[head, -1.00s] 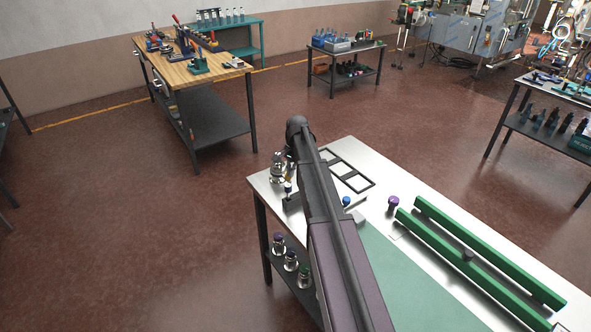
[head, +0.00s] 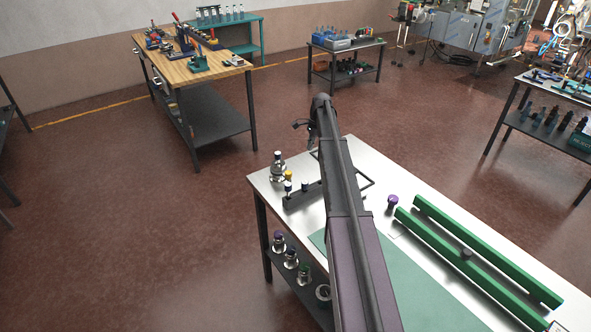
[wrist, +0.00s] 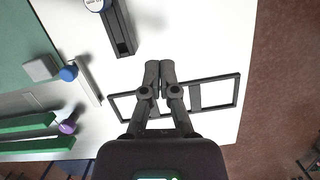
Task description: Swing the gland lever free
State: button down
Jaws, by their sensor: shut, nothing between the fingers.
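My gripper (wrist: 159,66) is shut and empty in the wrist view, above the bench top beside a flat black frame (wrist: 238,104). In the head view my arm crosses the metal bench (head: 420,182), and its end is near the bench's far edge. A metal fitting with a dark-and-white top (head: 278,168) stands at the bench's far left corner. A dark rail (head: 294,203) beside it has small blue-knobbed and yellow-knobbed parts near it. The wrist view shows a pale bar (wrist: 88,82) beside a blue knob (wrist: 69,73). I cannot tell which part is the gland lever.
Two green bars (head: 490,250) and a purple knob (head: 392,201) lie right of my arm. A green mat (head: 415,290) covers part of the bench. Capped jars (head: 290,258) stand on the shelf below. Other benches stand well apart across open floor.

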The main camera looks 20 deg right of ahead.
aim_at(287, 174)
jog(key=shift+f, duration=0.15)
jog(key=b+x, duration=0.9)
jog(key=b, duration=0.1)
jog(key=shift+a+f, duration=0.1)
jog(key=shift+f, duration=0.3)
jog(key=shift+s+a, duration=0.15)
jog(key=shift+a, duration=1.9)
